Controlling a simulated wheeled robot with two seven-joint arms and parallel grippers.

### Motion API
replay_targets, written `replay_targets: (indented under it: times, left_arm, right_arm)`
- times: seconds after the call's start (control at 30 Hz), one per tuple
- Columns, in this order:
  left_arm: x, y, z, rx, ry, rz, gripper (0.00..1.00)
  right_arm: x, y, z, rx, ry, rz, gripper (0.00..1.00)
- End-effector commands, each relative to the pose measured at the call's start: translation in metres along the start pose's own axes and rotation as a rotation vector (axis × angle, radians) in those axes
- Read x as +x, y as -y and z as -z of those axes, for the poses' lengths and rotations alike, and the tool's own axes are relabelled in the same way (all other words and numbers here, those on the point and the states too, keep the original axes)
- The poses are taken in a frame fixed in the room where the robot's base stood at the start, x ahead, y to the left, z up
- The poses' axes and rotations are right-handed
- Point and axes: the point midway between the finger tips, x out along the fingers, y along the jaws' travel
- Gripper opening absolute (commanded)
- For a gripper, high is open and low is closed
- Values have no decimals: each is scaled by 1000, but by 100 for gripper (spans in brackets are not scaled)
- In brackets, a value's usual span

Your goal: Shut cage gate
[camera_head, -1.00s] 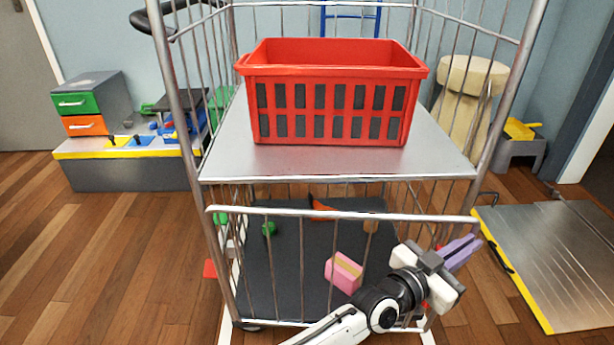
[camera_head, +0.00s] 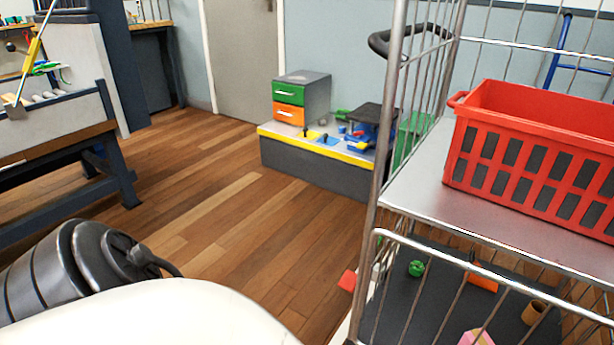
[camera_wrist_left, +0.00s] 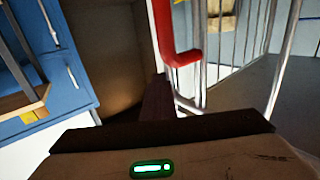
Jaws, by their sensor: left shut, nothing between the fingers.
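The cage gate (camera_head: 490,266) is a low grey barred panel with a rounded top rail, across the lower front of the wire cage (camera_head: 385,130). Its right end is outside the head view, and I cannot tell whether it is fully shut. In the left wrist view my left gripper (camera_wrist_left: 158,84) is shut and empty, its dark fingers beside metal bars (camera_wrist_left: 197,60). A red upright piece with a hooked end (camera_wrist_left: 166,35) is just beyond the fingertips. My right gripper is not in view.
A red crate (camera_head: 540,150) stands on the cage's upper shelf (camera_head: 430,195). A green piece (camera_head: 416,268) and a pink block (camera_head: 477,338) lie below. A low grey bench (camera_head: 300,165) and a workbench (camera_head: 60,150) stand left.

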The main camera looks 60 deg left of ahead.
Motion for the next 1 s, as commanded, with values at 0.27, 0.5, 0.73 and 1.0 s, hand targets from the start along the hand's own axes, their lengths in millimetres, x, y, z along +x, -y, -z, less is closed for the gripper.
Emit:
replay_targets:
  times: [0.27, 0.5, 0.73, 1.0]
  left_arm:
    - [2, 15, 7, 5, -12, 21, 0]
    - [-30, 14, 10, 5, -10, 20, 0]
    - [-77, 4, 7, 3, -7, 8, 0]
    - [-105, 0, 5, 3, -7, 2, 0]
  right_arm:
    - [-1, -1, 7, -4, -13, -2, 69]
    - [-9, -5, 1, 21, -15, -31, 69]
    - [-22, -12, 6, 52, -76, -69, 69]
    - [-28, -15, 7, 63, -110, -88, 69]
